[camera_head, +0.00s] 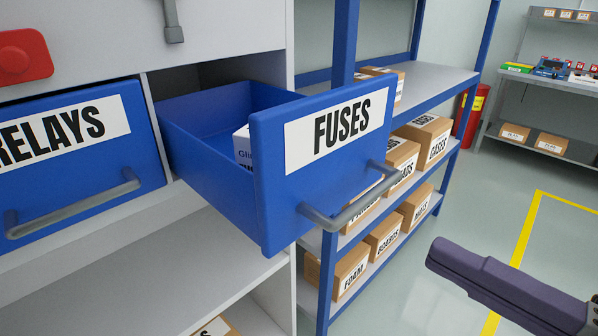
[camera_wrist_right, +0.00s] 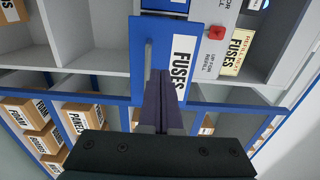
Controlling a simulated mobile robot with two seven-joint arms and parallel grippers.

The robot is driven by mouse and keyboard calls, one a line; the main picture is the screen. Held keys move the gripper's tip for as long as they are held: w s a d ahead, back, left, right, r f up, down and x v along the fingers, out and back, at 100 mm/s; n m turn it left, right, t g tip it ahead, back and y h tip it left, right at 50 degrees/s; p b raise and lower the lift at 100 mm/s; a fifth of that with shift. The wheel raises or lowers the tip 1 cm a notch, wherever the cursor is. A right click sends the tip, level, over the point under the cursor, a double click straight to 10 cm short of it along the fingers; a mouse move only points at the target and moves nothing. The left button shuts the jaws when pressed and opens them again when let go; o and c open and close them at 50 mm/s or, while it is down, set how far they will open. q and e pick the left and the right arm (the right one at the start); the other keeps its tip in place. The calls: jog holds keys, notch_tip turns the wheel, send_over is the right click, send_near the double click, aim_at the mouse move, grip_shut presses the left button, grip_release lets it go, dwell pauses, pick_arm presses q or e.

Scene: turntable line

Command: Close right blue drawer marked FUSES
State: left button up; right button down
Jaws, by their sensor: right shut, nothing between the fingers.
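The blue FUSES drawer (camera_head: 265,225) stands pulled out of the grey cabinet in the head view. Its front carries a white FUSES label (camera_head: 335,130) and a grey bar handle (camera_head: 350,205). A white box (camera_head: 242,147) with printing is partly visible inside it. My right gripper (camera_head: 436,252) is at the lower right of the head view, apart from the drawer front, with its fingers together and empty. In the right wrist view, its purple fingers (camera_wrist_right: 165,80) point toward the drawer front (camera_wrist_right: 139,60) and overlap part of the label. My left gripper is not in view.
The closed blue RELAYS drawer (camera_head: 75,150) is to the left. A blue-framed shelf (camera_head: 440,85) with several labelled cardboard boxes (camera_head: 418,135) stands behind the FUSES drawer. Open floor with a yellow line (camera_head: 525,240) lies at right.

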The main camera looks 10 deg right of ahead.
aim_at(309, 184)
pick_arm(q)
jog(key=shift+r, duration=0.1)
pick_arm(e)
jog(key=x, duration=1.2)
jog(key=shift+w+a, duration=0.25)
